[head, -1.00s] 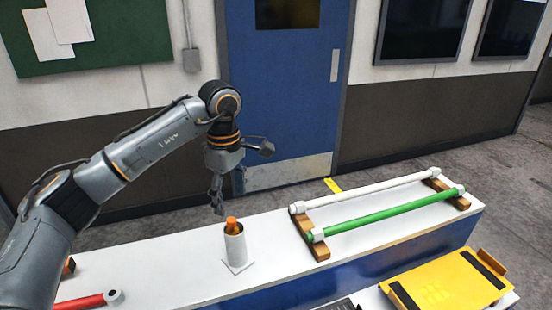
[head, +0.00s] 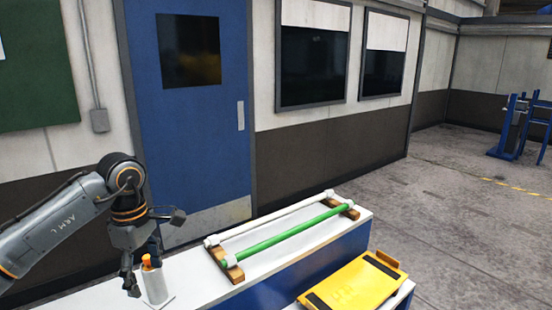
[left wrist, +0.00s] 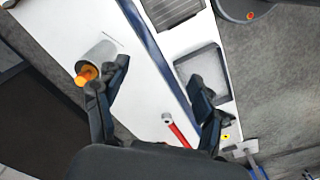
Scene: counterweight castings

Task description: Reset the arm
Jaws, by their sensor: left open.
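My left gripper (head: 133,280) hangs from my left arm above the white bench (head: 205,285), just left of a white cylindrical holder with an orange-topped item (head: 147,261) in it. In the left wrist view its two dark fingers (left wrist: 158,78) are spread apart with nothing between them. The white holder (left wrist: 100,52) shows there at the left finger, with the orange item poking out. I cannot tell whether that finger touches it. My right gripper is not in view.
A white tube (head: 275,218) and a green tube (head: 290,233) lie on wooden supports on the bench. A yellow case (head: 352,287) sits in front of them. The left wrist view also shows a red rod (left wrist: 178,132) and a grey tray (left wrist: 205,68). Open floor lies to the right.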

